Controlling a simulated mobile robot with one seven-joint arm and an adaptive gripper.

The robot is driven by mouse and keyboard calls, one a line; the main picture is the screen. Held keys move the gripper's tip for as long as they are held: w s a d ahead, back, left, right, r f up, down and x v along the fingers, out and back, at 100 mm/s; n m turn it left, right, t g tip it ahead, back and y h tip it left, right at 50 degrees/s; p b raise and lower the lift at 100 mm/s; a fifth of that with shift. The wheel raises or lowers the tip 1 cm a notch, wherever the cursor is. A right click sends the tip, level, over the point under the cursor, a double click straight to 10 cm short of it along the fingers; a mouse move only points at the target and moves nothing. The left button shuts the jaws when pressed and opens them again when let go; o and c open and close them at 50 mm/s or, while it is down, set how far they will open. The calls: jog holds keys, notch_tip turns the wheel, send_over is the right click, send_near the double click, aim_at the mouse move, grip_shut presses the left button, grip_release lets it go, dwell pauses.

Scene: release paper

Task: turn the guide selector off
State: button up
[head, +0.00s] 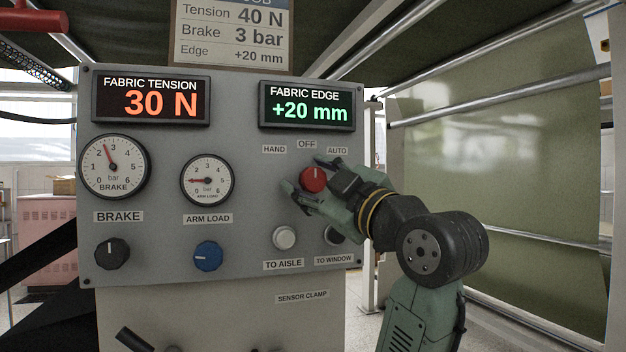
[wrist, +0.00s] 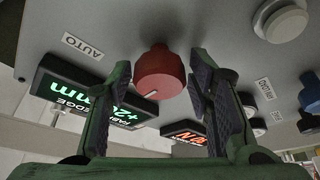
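The guide selector is a red knob (head: 313,179) on the grey panel, below the HAND, OFF (head: 307,144) and AUTO labels. Its pale pointer mark is small, and I cannot tell surely which label it faces. My gripper (head: 306,176) reaches in from the right, with one finger above the knob and one at its lower left. In the wrist view the red knob (wrist: 160,73) lies between the two fingers of my gripper (wrist: 160,66). Gaps show on both sides, so the gripper is open around the knob and not clamped.
The white TO AISLE button (head: 284,237) sits just below my fingers. The dark TO WINDOW button (head: 334,236) is partly behind my gripper. A blue knob (head: 208,256), a black knob (head: 112,253) and two gauges are further left. The edge display (head: 308,106) reads +20 mm.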

jog(key=shift+o, duration=0.6)
jog(key=v, duration=1.2)
